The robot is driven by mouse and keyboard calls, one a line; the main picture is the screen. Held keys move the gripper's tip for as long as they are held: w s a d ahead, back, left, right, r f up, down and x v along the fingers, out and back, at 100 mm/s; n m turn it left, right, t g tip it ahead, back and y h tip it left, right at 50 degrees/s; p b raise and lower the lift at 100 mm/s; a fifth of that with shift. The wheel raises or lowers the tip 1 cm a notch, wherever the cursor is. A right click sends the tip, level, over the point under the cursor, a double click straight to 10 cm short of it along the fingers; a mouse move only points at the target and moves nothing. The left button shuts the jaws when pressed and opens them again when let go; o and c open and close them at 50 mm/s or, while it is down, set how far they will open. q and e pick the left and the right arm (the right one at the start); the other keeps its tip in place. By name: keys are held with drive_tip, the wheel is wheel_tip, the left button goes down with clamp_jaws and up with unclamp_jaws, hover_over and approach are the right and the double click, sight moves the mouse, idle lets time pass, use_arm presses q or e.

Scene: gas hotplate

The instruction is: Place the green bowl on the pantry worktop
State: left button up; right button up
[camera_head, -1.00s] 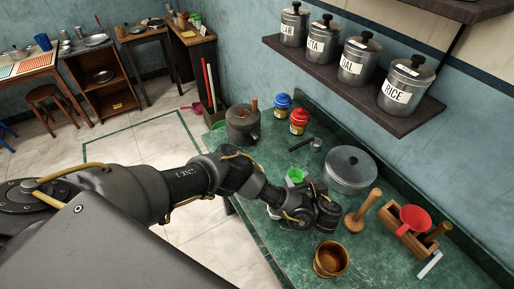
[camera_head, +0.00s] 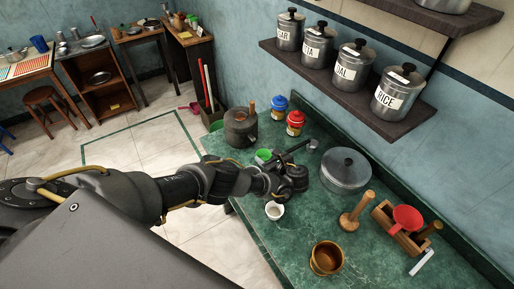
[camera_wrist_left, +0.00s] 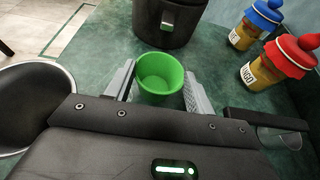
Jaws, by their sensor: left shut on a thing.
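The green bowl (camera_wrist_left: 161,76) is upright between the two grey fingers of my left gripper (camera_wrist_left: 160,92), which is shut on it. In the head view the green bowl (camera_head: 263,155) shows just beyond my left gripper (camera_head: 271,165), partly hidden by it. It is over the green marble worktop (camera_head: 290,238), near the dark lidded pot (camera_head: 240,128). I cannot tell whether the bowl touches the worktop or is slightly above it. My right gripper is not in view.
Blue-lidded (camera_head: 279,104) and red-lidded (camera_head: 295,123) jars stand behind the bowl. A dark-handled utensil (camera_head: 312,144) and grey lidded pot (camera_head: 346,168) lie right. A white cup (camera_head: 274,211) and brass pot (camera_head: 326,258) stand nearer. A shelf of canisters (camera_head: 345,86) hangs above.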

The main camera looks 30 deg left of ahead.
sight(263, 153)
use_arm(q)
drive_tip(key=shift+w+a, duration=0.45)
drive_tip(key=shift+a, duration=0.25)
drive_tip(key=shift+w+a, duration=0.4)
drive_tip(key=shift+a, duration=0.3)
drive_tip(key=w+a, duration=0.2)
drive_tip(key=a, duration=0.1)
drive_tip(key=shift+a+b, duration=0.3)
drive_tip(key=shift+f, duration=0.65)
drive_tip(key=shift+f+b, duration=0.15)
drive_tip(key=shift+b, duration=0.15)
drive_tip(key=shift+d, duration=0.1)
drive_tip(key=o, duration=1)
drive_tip(key=shift+f, duration=0.15)
